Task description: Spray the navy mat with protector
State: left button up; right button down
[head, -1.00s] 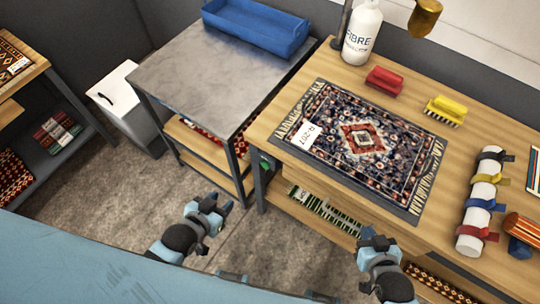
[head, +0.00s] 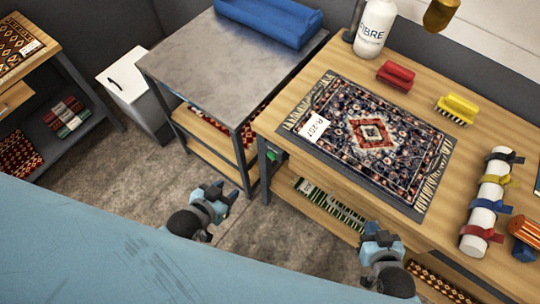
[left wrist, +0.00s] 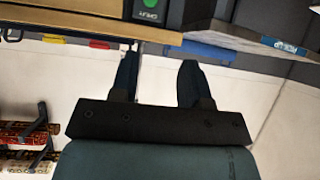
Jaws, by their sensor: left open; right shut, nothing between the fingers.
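The navy mat (head: 365,140) is a patterned rug with a red centre medallion and a white tag (head: 315,127) reading R-207. It lies flat on the wooden table. A white bottle (head: 374,30) with a label ending in "BRE" stands at the table's back; its top is cut off. My left gripper (head: 222,193) is open and empty, over the floor in front of the grey table. It also shows in the left wrist view (left wrist: 160,82). My right gripper (head: 375,232) is shut and empty, at the wooden table's front edge, below the mat.
A red brush (head: 396,75) and a yellow brush (head: 457,108) lie behind the mat. A white roll with coloured straps (head: 487,205) lies at its right. A blue tray (head: 270,20) sits on the grey table (head: 225,65). A brass nozzle (head: 441,14) hangs above.

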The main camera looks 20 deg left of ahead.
pick_arm(q)
grip_shut()
dwell(1.8)
